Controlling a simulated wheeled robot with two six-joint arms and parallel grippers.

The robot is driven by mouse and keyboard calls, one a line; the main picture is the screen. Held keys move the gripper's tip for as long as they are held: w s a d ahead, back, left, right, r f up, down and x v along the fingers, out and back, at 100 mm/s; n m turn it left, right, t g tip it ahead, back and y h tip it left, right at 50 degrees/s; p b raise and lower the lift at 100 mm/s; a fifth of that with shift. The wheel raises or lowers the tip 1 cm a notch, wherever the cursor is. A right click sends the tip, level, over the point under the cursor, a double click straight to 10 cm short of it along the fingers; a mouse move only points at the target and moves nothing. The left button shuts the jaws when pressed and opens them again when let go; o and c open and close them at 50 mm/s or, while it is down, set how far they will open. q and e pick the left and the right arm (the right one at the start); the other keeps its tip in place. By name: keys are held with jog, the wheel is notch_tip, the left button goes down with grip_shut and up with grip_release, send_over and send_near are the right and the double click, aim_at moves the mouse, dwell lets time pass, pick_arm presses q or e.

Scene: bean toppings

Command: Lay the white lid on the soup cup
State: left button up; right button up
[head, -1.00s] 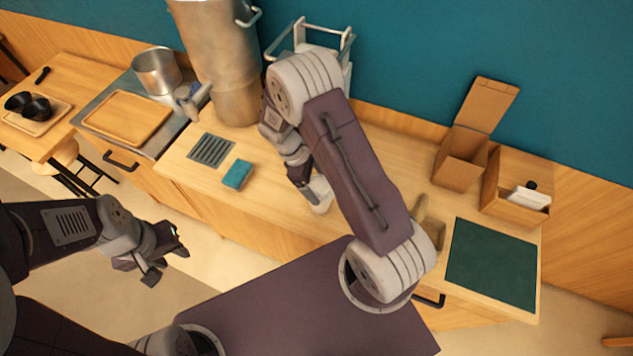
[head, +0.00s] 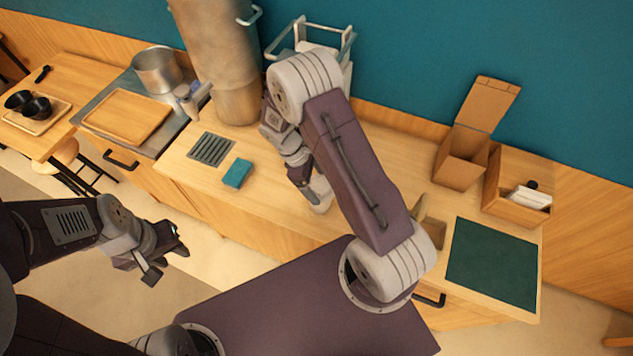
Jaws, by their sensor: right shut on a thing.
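My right gripper (head: 306,186) points down over the middle of the counter, partly behind my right arm. A pale, whitish rounded shape (head: 320,200) shows right at its fingers, low over the counter. It looks like the soup cup with the white lid at its top, but lid and cup cannot be told apart here. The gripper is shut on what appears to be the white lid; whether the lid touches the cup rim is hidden. My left gripper (head: 168,260) is open and empty, in front of the counter at the left.
A teal sponge (head: 237,173) and a slotted drain (head: 212,149) lie left of the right gripper. A wooden box with white items (head: 513,207), a tall cardboard box (head: 461,168) and a dark green mat (head: 492,264) are at the right. A large metal pot (head: 237,95) stands behind.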

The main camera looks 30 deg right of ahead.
jog(key=shift+f, duration=0.15)
jog(key=o, duration=1.1)
notch_tip(320, 180, up, 7)
jog(key=p, duration=0.6)
